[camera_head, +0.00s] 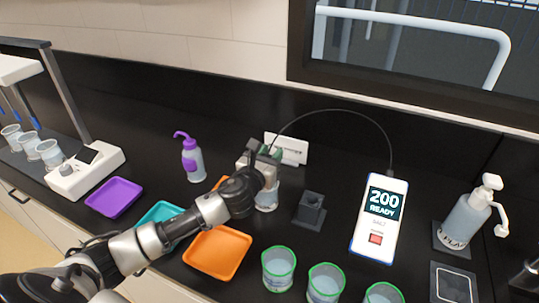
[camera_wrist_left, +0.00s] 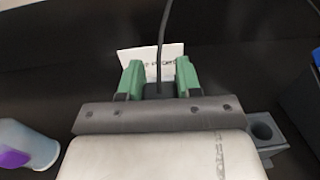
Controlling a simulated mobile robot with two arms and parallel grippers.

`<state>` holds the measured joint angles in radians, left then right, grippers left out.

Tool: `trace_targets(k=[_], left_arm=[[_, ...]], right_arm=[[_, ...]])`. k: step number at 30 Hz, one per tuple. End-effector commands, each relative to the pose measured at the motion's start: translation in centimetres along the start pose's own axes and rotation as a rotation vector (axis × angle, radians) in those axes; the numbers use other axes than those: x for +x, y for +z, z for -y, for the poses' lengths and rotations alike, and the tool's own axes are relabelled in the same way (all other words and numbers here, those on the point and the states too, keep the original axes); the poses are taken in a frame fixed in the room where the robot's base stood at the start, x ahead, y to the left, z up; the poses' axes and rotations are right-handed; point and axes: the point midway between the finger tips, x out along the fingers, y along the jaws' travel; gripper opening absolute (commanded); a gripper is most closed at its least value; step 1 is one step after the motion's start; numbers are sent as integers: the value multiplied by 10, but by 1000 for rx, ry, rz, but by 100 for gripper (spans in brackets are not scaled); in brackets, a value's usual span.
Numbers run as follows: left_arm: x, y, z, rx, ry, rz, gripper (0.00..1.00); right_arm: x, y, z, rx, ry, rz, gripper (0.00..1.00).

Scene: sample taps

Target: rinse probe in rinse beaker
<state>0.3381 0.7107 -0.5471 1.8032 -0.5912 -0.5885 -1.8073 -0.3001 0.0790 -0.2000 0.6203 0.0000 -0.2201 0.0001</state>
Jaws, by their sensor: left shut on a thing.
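My left gripper (camera_head: 264,149) reaches to the middle of the counter, its green fingers shut on the probe. In the left wrist view the probe's dark top (camera_wrist_left: 160,88) sits between the two green fingers, with a black cable rising from it. A clear beaker (camera_head: 268,200), likely the rinse beaker, stands right below the gripper, partly hidden by it. The probe's lower end is hidden, so I cannot tell whether it is inside the beaker. The cable arcs over to the white meter (camera_head: 379,222), which reads "200 READY". My right gripper is not in view.
A dark probe holder (camera_head: 311,209) stands right of the beaker. A wash bottle (camera_head: 192,160) and purple (camera_head: 113,197), teal (camera_head: 160,213) and orange (camera_head: 218,252) trays lie left. Green-rimmed cups (camera_head: 278,269) stand in front. A pump bottle (camera_head: 467,218) is right. A white card (camera_head: 287,149) stands behind.

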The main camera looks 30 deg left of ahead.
Motion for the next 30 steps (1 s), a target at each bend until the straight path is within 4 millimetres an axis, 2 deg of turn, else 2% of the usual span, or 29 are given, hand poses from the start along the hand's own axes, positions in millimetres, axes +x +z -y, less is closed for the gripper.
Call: trace_targets(k=[15,30], left_arm=[[-8,0,-8,0,0,1,13],[-16,1,1,0,0,0,13]], right_arm=[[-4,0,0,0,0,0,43],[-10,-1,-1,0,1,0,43]])
